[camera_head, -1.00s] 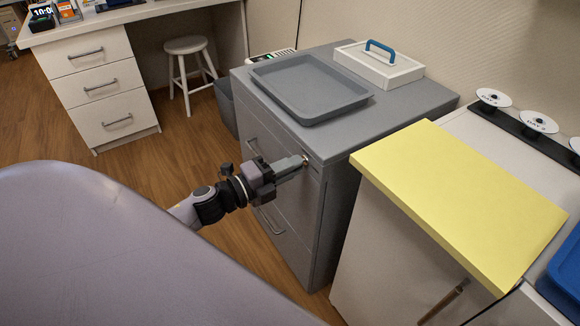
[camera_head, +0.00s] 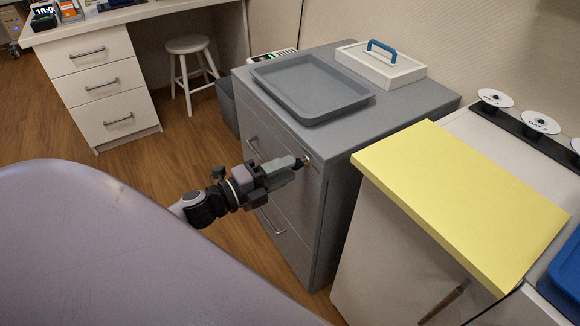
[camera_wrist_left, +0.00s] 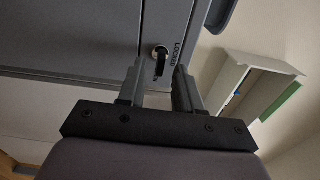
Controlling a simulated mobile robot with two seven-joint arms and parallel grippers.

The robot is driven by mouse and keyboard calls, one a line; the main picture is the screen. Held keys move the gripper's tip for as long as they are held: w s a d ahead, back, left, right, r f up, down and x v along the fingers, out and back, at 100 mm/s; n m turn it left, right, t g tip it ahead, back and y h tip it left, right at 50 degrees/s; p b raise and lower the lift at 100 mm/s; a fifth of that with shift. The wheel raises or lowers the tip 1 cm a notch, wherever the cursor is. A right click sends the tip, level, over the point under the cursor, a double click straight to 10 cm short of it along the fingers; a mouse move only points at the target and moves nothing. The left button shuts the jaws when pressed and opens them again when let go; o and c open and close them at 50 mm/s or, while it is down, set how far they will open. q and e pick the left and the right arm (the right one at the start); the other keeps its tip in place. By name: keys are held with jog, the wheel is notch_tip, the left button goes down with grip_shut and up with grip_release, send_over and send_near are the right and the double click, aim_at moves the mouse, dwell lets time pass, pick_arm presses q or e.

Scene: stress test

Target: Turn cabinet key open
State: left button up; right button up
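The grey cabinet (camera_head: 330,215) stands in the middle of the head view. Its round silver lock (camera_head: 306,159) is near the top right of the front, and a small dark key (camera_head: 299,163) shows at it. In the left wrist view the dark key (camera_wrist_left: 160,67) sits in the lock (camera_wrist_left: 159,51), beside the word LOCKED (camera_wrist_left: 178,48). My left gripper (camera_head: 290,166) is just in front of the key. Its two fingers (camera_wrist_left: 159,69) are spread to either side of the key, with gaps showing; no contact is visible. My right gripper is not in view.
A grey tray (camera_head: 268,73) and a white box with a blue handle (camera_head: 377,70) are on the cabinet top. A yellow board (camera_head: 460,195) lies on the counter to the right. The cabinet's bar handles (camera_head: 268,222) are near my left arm.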

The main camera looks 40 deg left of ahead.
pick_arm(q)
jog(key=v, duration=0.5)
dwell(0.7)
